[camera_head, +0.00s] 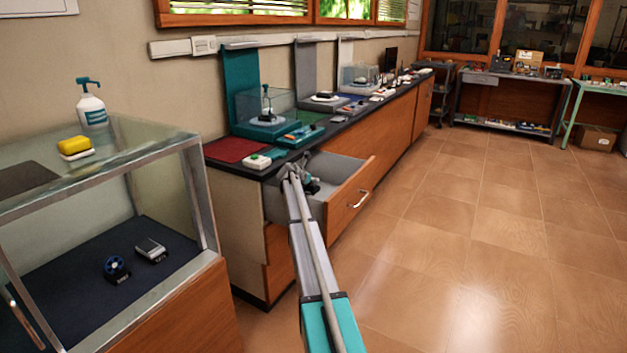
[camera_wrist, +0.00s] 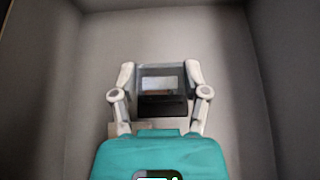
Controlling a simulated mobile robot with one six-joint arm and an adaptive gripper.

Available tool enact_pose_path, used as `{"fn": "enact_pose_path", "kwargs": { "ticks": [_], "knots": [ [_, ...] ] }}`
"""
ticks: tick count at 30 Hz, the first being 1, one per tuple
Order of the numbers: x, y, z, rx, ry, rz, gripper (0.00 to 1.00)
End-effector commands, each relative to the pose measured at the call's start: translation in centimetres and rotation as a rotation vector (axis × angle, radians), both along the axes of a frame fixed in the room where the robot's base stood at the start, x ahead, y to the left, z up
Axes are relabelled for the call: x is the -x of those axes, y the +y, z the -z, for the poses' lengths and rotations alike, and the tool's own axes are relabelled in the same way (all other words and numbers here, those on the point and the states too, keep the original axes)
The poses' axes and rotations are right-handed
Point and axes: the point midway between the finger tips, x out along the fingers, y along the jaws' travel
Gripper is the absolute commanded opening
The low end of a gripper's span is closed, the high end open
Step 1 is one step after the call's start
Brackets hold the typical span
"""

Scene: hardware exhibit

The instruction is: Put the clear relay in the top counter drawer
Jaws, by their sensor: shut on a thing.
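My gripper (camera_head: 312,185) is inside the open top counter drawer (camera_head: 345,195), seen from the head camera. In the wrist view my gripper (camera_wrist: 160,92) is shut on the clear relay (camera_wrist: 162,85), a small box with a see-through upper part and a dark lower part. The grey floor and walls of the drawer (camera_wrist: 225,60) surround the gripper in the wrist view. The relay is too small and covered to make out in the head view. I cannot tell whether the relay touches the drawer floor.
The drawer front with its handle (camera_head: 359,199) sticks out over the tiled floor. A glass display case (camera_head: 150,150) stands at the left. The dark countertop (camera_head: 330,130) above the drawer holds a red mat (camera_head: 235,149) and several exhibits. The floor (camera_head: 480,220) at the right is clear.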

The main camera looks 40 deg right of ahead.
Motion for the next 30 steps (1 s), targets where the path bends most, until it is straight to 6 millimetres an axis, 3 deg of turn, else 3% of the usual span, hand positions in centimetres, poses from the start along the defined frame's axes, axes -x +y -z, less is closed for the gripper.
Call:
{"fn": "enact_pose_path", "kwargs": {
  "ticks": [21, 22, 27, 30],
  "knots": [
    [0.0, 0.0, 1.2, 0.000, 0.000, 0.000, 0.07],
    [0.0, 0.0, 1.2, 0.000, 0.000, 0.000, 0.63],
    [0.0, 0.0, 1.3, 0.000, 0.000, 0.000, 0.94],
    [0.0, 0.1, 1.3, 0.000, 0.000, 0.000, 0.94]
  ]
}}
